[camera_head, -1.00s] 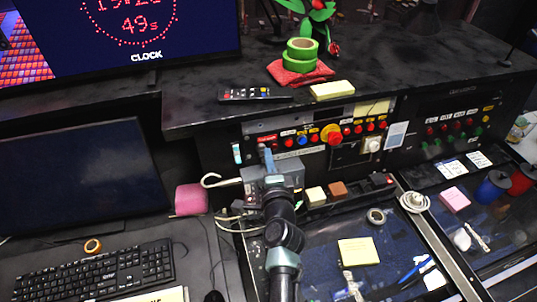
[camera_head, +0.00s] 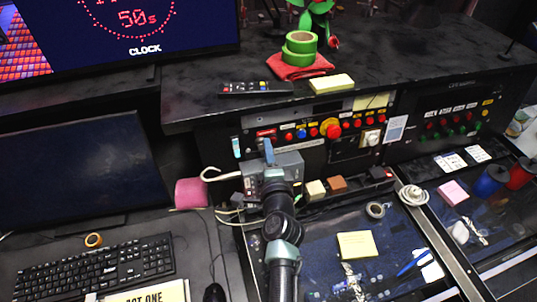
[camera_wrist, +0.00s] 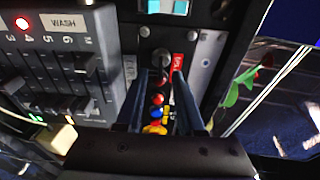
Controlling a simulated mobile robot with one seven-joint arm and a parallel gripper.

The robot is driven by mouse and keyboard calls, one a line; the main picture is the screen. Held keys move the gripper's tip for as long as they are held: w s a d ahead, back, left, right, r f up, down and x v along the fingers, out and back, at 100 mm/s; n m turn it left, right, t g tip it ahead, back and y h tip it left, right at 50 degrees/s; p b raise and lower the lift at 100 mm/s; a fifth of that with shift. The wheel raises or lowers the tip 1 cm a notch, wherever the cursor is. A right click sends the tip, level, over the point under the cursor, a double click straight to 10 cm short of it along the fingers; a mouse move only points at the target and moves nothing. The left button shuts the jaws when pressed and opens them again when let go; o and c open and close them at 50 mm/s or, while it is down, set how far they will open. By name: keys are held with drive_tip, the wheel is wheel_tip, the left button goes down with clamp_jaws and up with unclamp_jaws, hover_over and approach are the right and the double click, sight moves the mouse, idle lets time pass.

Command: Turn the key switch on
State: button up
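The key switch (camera_wrist: 161,58) is a round dark metal piece on the control panel, beside a small red label (camera_wrist: 178,64) in the wrist view. My gripper (camera_wrist: 158,78) is open, its two bluish fingers pointing at the panel with the switch between and just past their tips. I cannot tell whether a finger touches it. In the head view my gripper (camera_head: 268,152) is at the left end of the panel's button row, under the red label (camera_head: 266,134). There the gripper hides the switch.
Red, yellow and blue buttons and a big red knob on yellow (camera_head: 331,128) run to the right along the panel. A grey slider box marked WASH (camera_wrist: 62,60) is close beside the gripper.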

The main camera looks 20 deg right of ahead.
drive_tip(key=p+v, duration=0.3)
drive_tip(key=v, duration=1)
drive_tip(key=shift+w, duration=0.1)
drive_tip(key=w+a+r+n+t+y+b, duration=0.1)
drive_tip(key=w+a+r+n+t, duration=0.15)
drive_tip(key=r, duration=0.55)
drive_tip(key=w+a+r+n+t+b, duration=0.15)
drive_tip(key=r+n, duration=0.25)
drive_tip(key=r, duration=0.4)
drive_tip(key=w+a+r+n+t+y+b, duration=0.1)
drive_tip(key=a+r+n, duration=0.2)
drive_tip(key=r, duration=0.6)
drive_tip(key=s+a+r+n+t+b, duration=0.1)
drive_tip(key=s+r+n, duration=0.4)
drive_tip(key=r, duration=0.7)
drive_tip(key=s+a+r+n+t+b, duration=0.2)
drive_tip(key=s+a+r+n+t, duration=0.2)
drive_tip(key=s+r, duration=0.6)
wheel_tip(320, 180, up, 3)
drive_tip(key=shift+f+n+t+y, duration=0.1)
drive_tip(key=shift+n+t+y, duration=0.2)
drive_tip(key=shift+n+t, duration=0.35)
drive_tip(key=shift+a, duration=0.1)
